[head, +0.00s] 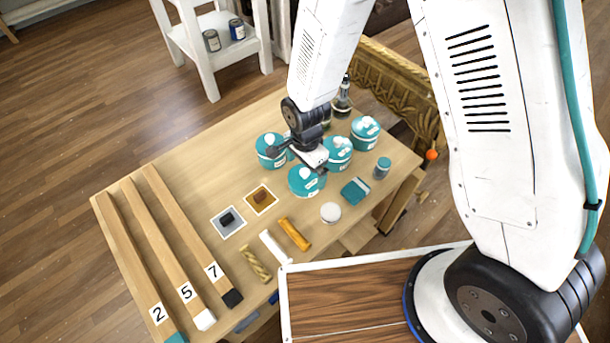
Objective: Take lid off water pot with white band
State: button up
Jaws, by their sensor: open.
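Several teal pots with white tops stand grouped on the table: a left pot (268,140), a front pot (306,186), a middle pot (342,147) and a back right pot (366,134). Each shows pale marks, but I cannot tell which one is the water pot with the white band. My gripper (298,158) is open above and among the left, front and middle pots, partly covering them. I cannot tell whether it touches any lid. Nothing shows clearly between its fingers.
The wooden table (180,150) has free room at left. Numbered bars (175,240) lie at front left. A white disc (330,212), a teal block (355,191), a small jar (383,168) and orange stick (294,234) lie nearby. Dark bottles (343,98) stand behind.

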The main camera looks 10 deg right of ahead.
jog(key=shift+f, duration=0.8)
jog(key=c, duration=0.9)
jog(key=shift+r, duration=0.1)
